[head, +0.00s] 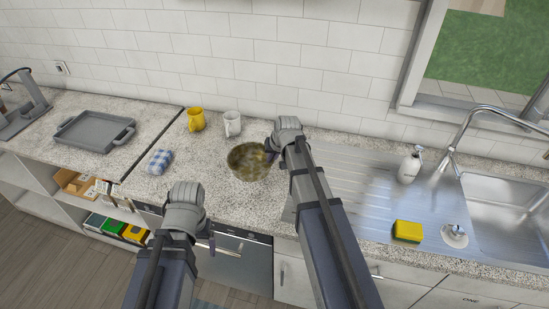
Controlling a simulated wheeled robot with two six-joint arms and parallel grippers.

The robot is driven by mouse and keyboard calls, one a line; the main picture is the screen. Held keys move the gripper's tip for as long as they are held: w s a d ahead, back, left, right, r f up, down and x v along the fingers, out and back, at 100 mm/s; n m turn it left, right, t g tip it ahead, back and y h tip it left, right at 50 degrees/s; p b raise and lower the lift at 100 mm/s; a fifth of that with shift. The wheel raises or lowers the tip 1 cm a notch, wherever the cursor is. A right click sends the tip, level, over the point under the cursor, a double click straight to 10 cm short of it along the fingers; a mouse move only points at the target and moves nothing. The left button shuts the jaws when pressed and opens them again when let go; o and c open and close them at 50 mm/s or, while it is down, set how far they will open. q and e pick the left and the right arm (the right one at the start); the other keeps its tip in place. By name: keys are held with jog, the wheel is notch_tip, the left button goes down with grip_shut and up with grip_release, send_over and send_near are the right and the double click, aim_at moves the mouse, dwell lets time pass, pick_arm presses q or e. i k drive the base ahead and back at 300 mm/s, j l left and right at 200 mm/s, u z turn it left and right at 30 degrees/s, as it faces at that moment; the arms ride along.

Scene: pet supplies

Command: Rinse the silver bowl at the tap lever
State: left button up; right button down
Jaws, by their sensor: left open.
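The bowl (241,173) stands upright on the speckled counter, left of the sink's drainboard. Its inside looks brownish yellow and mottled, like dirt or food remains. My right gripper (270,150) is at the bowl's right rim; its fingers are mostly hidden by the wrist, and I cannot tell whether they grip the rim. My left gripper (211,243) is open and empty in front of the counter edge, lower left of the bowl. The curved tap (476,112) stands behind the sink (510,190) at the right; its lever is too small to make out surely.
A yellow mug (195,120) and a white mug (232,124) stand behind the bowl. A soap bottle (409,168), a yellow sponge (407,231) and a drain plug (454,236) are near the sink. The drainboard (365,190) is mostly clear.

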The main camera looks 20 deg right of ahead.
aim_at(451, 157)
jog(key=k+l+z, duration=0.25)
jog(key=k+l, duration=0.15)
jog(key=l, duration=0.25)
jog(key=k+l+z, duration=0.15)
jog(key=l, duration=0.2)
jog(key=k+l+z, duration=0.1)
jog(key=k+l, duration=0.15)
jog(key=l, duration=0.15)
jog(key=k+l+z, duration=0.15)
jog(key=l, duration=0.2)
jog(key=i+l, duration=0.3)
jog(key=i, duration=0.15)
